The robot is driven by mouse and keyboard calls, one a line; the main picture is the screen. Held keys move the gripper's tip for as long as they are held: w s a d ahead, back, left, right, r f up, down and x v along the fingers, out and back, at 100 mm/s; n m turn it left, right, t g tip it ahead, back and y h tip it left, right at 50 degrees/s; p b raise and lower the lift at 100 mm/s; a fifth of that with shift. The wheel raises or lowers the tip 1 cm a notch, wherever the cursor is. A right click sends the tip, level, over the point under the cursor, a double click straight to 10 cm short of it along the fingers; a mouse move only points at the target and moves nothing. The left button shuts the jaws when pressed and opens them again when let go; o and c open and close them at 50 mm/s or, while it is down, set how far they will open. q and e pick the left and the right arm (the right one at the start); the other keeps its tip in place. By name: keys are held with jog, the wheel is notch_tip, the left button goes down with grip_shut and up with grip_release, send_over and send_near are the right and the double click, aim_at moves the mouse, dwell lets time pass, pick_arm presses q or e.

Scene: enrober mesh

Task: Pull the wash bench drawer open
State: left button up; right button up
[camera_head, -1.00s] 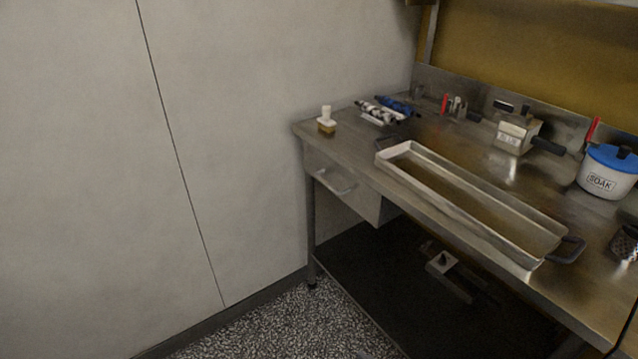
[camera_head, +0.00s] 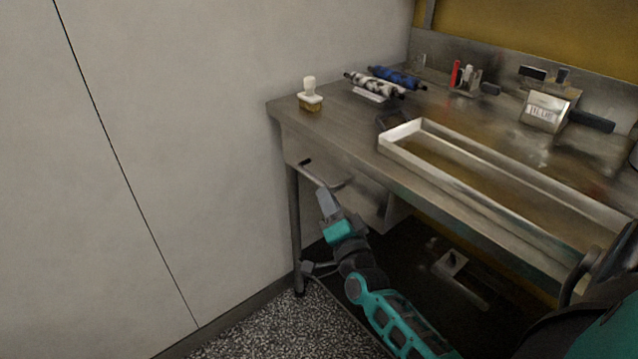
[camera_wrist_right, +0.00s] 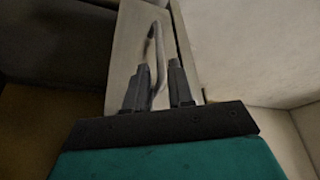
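The wash bench (camera_head: 345,118) is a steel table against the wall. Its drawer (camera_head: 368,207) hangs under the left end of the top and looks shut. The drawer's bar handle (camera_head: 307,163) sticks out from its front. My right gripper (camera_head: 325,191) reaches up from below to the handle and covers part of it. In the right wrist view my right gripper (camera_wrist_right: 158,84) has its two dark fingers apart. The handle (camera_wrist_right: 153,42) runs between them, nearer the left finger; I cannot tell whether they touch. The pale drawer front (camera_wrist_right: 128,45) lies beyond. My left gripper is not in view.
A long steel tray (camera_head: 470,160) lies on the bench top, along its front edge. A bench leg (camera_head: 295,220) and the wall are close left of my gripper.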

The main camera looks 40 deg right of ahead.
aim_at(320, 181)
jog(key=x, duration=0.6)
jog(key=shift+b, duration=0.35)
grip_shut()
